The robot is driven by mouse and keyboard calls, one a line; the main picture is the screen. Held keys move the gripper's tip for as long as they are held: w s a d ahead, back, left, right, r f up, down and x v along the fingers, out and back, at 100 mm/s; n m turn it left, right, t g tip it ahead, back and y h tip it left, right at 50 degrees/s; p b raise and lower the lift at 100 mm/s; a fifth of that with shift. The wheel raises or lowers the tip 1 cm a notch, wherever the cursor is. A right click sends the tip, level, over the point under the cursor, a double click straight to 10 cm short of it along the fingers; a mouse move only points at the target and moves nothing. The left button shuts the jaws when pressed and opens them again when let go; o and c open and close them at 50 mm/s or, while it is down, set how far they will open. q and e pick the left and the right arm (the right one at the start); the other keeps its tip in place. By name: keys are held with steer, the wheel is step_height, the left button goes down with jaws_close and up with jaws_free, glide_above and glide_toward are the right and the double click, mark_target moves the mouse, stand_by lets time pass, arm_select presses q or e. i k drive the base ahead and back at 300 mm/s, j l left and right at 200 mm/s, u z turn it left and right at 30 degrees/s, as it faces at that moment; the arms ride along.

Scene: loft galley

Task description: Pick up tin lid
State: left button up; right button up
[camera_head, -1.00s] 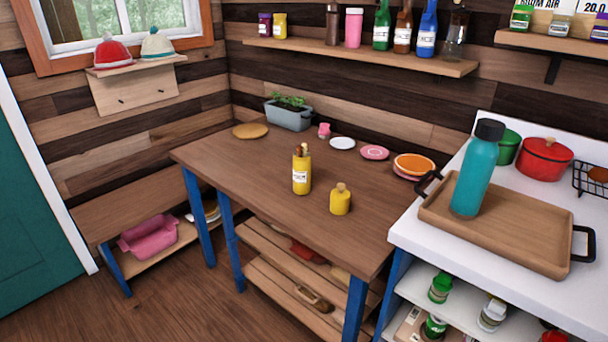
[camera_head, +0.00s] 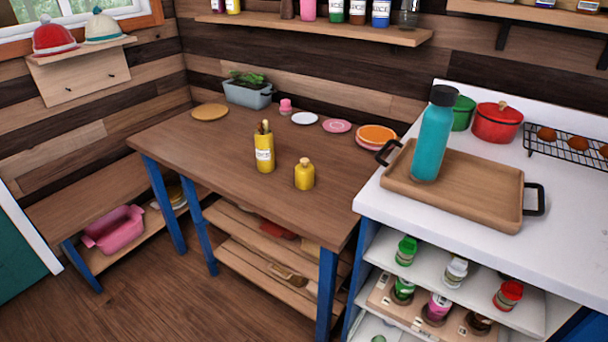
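A small yellow tin (camera_head: 304,177) stands upright on the wooden table (camera_head: 215,155), with a lighter knob-like top (camera_head: 304,162) that may be the tin lid. A taller yellow container (camera_head: 264,153) with a white label stands to its left, with brown sticks or utensils showing at its top. A flat tan round disc (camera_head: 210,112) lies at the table's far left; I cannot tell whether it is a lid. Neither of my grippers is in view.
A wooden tray (camera_head: 480,187) with a teal bottle (camera_head: 433,135) sits on the white counter (camera_head: 560,205) at right. A planter (camera_head: 248,94), small plates (camera_head: 337,126) and a pink item (camera_head: 285,106) line the table's back. The table's front left is clear.

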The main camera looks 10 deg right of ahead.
mark_target(305, 171)
steer(key=z, duration=0.3)
steer(key=i+j+z, duration=0.1)
steer(key=j+z, duration=0.25)
steer(key=i+j+z, duration=0.1)
steer(key=j+z, duration=0.55)
steer(key=j, duration=0.4)
steer(key=j+z, duration=0.15)
steer(key=j, duration=1.45)
